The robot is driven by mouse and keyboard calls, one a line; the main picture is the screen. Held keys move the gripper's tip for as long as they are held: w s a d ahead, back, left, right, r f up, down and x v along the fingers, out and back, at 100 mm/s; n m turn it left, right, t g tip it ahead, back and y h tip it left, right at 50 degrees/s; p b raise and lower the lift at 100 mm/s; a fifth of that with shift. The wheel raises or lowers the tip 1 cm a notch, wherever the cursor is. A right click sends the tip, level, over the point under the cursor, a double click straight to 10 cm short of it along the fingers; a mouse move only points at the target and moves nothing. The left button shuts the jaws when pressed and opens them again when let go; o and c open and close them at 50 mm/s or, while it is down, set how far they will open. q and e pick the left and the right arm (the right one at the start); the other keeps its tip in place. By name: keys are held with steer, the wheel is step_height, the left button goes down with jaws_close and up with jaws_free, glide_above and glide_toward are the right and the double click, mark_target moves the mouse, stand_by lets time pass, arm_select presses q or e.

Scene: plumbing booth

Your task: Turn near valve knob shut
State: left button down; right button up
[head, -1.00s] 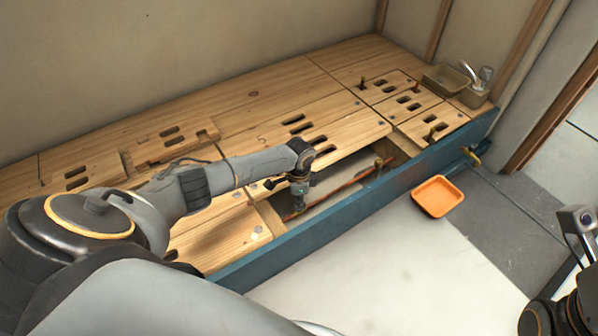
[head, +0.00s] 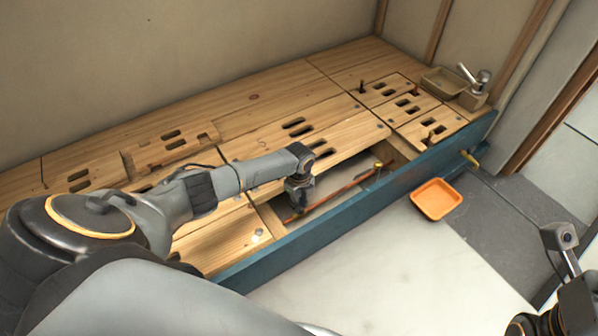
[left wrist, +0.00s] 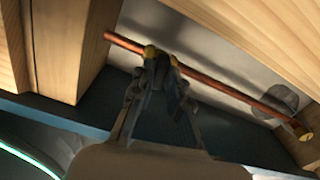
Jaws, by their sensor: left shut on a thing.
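My left gripper (head: 298,205) reaches down into the open gap in the wooden deck, at the near end of the copper pipe (head: 345,190). In the left wrist view its fingers (left wrist: 161,65) are shut at the pipe (left wrist: 215,85). Yellow bits of the near valve knob (left wrist: 150,51) show by the fingertips; the rest is hidden by the fingers. In the head view the gripper hides this knob. Another yellow valve (head: 378,165) is farther along the pipe. My right gripper is not clearly visible; only parts of my right arm show at the lower right.
Slotted wooden panels (head: 300,126) border the gap, with a blue beam (head: 330,230) along the front. An orange tray (head: 437,199) lies on the floor. A tap (head: 480,78) stands at the back right.

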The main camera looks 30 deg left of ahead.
arm_select(q)
steer(key=shift+d+m, duration=0.1)
steer(key=shift+m, duration=0.7)
steer(key=c, duration=1.3)
jaws_free()
steer(key=shift+r, duration=0.3)
step_height(320, 180, up, 11)
steer(key=shift+r, duration=0.15)
